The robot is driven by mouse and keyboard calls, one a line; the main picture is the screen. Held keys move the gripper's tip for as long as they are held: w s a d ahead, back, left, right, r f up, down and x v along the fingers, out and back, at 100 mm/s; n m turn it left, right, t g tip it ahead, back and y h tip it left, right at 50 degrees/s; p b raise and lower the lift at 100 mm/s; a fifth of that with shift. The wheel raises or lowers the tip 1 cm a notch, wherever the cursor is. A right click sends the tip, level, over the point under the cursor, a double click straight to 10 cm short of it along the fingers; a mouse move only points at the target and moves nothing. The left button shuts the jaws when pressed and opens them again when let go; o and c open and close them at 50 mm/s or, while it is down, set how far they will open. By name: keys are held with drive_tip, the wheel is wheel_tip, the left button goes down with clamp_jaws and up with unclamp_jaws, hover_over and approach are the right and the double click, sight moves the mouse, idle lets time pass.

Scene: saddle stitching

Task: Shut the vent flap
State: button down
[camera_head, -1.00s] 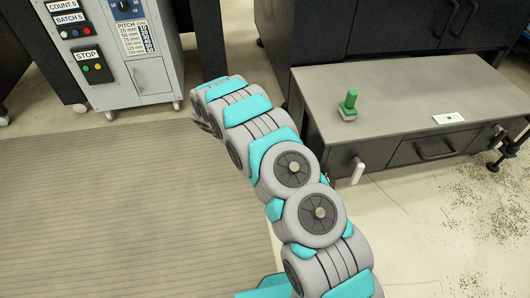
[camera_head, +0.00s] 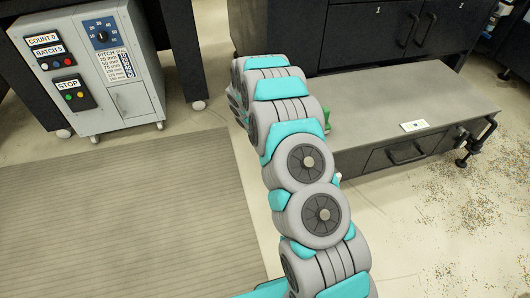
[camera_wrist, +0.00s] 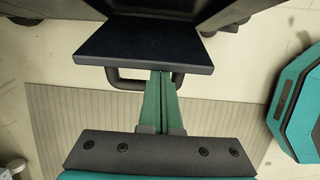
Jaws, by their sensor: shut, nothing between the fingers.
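In the wrist view a dark flat panel (camera_wrist: 145,48), which looks like the vent flap, juts out from a dark body with a dark bar handle (camera_wrist: 117,80) below its front edge. My gripper (camera_wrist: 162,75) has its green fingers together, pointing at the panel's front edge and overlapping the handle in the picture. Whether they touch either one is unclear. In the head view my arm reaches toward the dark cabinets, and its own links hide the gripper. I cannot make out the flap there.
A grey control cabinet (camera_head: 128,100) with a STOP panel stands at left. A low grey bench (camera_head: 370,100) with a drawer and clamp is at right, carrying a white card (camera_head: 414,126). My arm mostly hides a green object (camera_head: 327,117). A ribbed mat (camera_head: 120,220) lies clear on the floor.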

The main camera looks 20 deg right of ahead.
drive_tip(key=shift+d+r+y, duration=0.3)
drive_tip(key=shift+d+y, duration=0.3)
drive_tip(key=shift+y, duration=0.15)
drive_tip(key=shift+d+r+y, duration=0.25)
drive_tip(key=shift+d+y, duration=0.3)
drive_tip(key=shift+y, duration=0.2)
drive_tip(key=shift+d+r+b, duration=0.2)
drive_tip(key=shift+d, duration=0.55)
drive_tip(key=shift+d+r+b, duration=0.2)
drive_tip(key=shift+d+r, duration=0.05)
drive_tip(key=shift+d, duration=0.55)
drive_tip(key=shift+d+r+b, duration=0.2)
drive_tip(key=shift+d, duration=0.55)
drive_tip(key=shift+r, duration=0.15)
